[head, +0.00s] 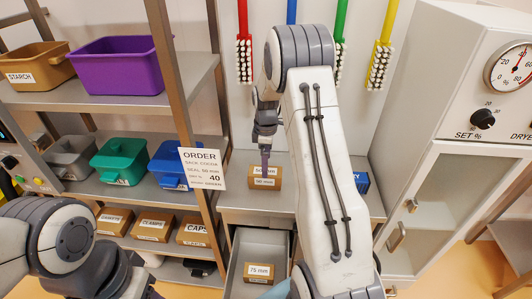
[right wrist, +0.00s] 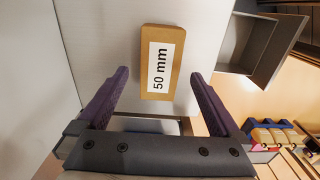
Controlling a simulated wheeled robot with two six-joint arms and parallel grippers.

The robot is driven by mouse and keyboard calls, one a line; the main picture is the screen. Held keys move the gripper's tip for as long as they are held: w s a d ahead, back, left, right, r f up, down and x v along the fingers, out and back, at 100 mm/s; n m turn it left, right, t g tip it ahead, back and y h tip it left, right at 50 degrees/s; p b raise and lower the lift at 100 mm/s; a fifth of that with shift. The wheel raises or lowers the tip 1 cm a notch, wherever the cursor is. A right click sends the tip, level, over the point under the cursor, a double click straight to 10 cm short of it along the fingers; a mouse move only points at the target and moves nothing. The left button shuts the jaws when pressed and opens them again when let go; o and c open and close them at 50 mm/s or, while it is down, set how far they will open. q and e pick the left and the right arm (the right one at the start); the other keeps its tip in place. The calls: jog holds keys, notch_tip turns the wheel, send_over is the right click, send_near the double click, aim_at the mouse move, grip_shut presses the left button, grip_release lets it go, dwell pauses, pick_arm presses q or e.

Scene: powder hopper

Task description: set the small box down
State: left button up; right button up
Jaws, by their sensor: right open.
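The small box (head: 265,183) is brown cardboard with a white label and sits on the grey counter (head: 238,200). In the right wrist view the box (right wrist: 150,88) shows its label, "50 mm". My right gripper (head: 265,162) is above the box in the head view, its lower end overlapping the box's top part. In the right wrist view its two purple fingers (right wrist: 159,76) are spread wide, with gaps between them and the box's sides. My left arm is at the lower left of the head view; its gripper's fingers are not clearly visible.
An open drawer (head: 236,272) below the counter holds a "75 mm" box (head: 259,270). A blue box (head: 362,182) is at the counter's right. Shelves with bins and an order card (head: 203,168) stand left. A white dryer cabinet (head: 420,160) stands right.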

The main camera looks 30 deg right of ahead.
notch_tip(320, 180, up, 6)
jog(key=shift+b, duration=0.45)
